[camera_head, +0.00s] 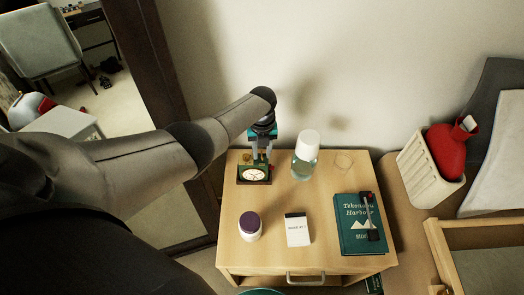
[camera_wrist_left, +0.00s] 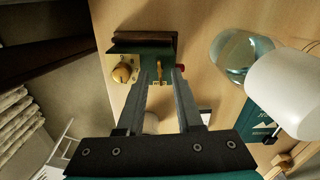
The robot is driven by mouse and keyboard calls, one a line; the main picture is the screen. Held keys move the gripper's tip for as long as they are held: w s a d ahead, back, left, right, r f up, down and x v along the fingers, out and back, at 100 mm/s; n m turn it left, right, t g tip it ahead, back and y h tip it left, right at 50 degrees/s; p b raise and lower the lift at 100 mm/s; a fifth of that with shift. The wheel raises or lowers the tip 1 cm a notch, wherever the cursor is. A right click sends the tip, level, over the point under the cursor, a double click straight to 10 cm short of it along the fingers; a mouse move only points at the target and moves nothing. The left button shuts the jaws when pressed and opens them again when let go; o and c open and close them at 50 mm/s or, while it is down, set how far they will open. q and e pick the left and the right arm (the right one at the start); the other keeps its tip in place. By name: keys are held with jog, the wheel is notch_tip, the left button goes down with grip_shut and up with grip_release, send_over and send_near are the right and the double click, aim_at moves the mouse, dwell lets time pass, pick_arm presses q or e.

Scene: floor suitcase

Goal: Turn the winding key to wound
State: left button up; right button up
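A small dark-red and green clock (camera_head: 254,174) with a white dial stands near the back left of the wooden nightstand. In the left wrist view its green back (camera_wrist_left: 155,65) shows a thin upright brass piece, which looks like the winding key (camera_wrist_left: 134,66). A round brass part (camera_wrist_left: 122,73) is left of it and a red knob (camera_wrist_left: 182,67) is at the right. My left gripper (camera_head: 262,158) points down just behind the clock. In its wrist view the fingers (camera_wrist_left: 161,76) are apart with nothing between them, their tips close to the clock's back. My right gripper is not in view.
The wall is close behind.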

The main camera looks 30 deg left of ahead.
aim_at(262, 155)
pick_arm(q)
notch_tip(262, 155, up, 15)
jog(key=p, duration=0.6)
jog(key=shift+r+p, duration=0.15)
jog(key=shift+p, duration=0.25)
